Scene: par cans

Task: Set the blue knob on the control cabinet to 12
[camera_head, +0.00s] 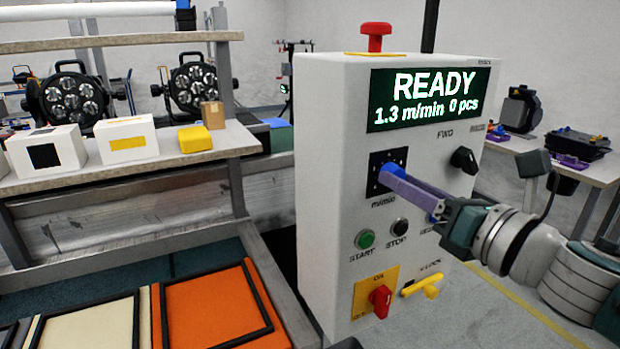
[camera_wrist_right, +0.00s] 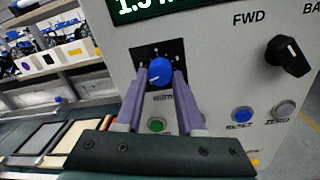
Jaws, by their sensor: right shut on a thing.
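The control cabinet (camera_head: 325,170) stands upright, and its display (camera_head: 430,98) reads READY, 1.3 m/min, 0 pcs. The blue knob (camera_wrist_right: 160,70) sits on a black dial plate (camera_head: 381,162) below the display, above the m/min label. My right gripper (camera_head: 388,177) reaches in from the right, its two purple fingers shut on the knob's sides. In the right wrist view a white mark on the knob points to the lower left. The fingers partly hide the dial, and its numbers are too small to read. My left gripper is not in view.
A black FWD selector (camera_head: 463,160), a green START button (camera_head: 364,239) and a black STOP button (camera_head: 398,227) lie close by. Lower down are a red switch (camera_head: 380,301) and a yellow handle (camera_head: 422,287). A red button (camera_head: 376,36) tops the cabinet. A shelf with boxes stands left.

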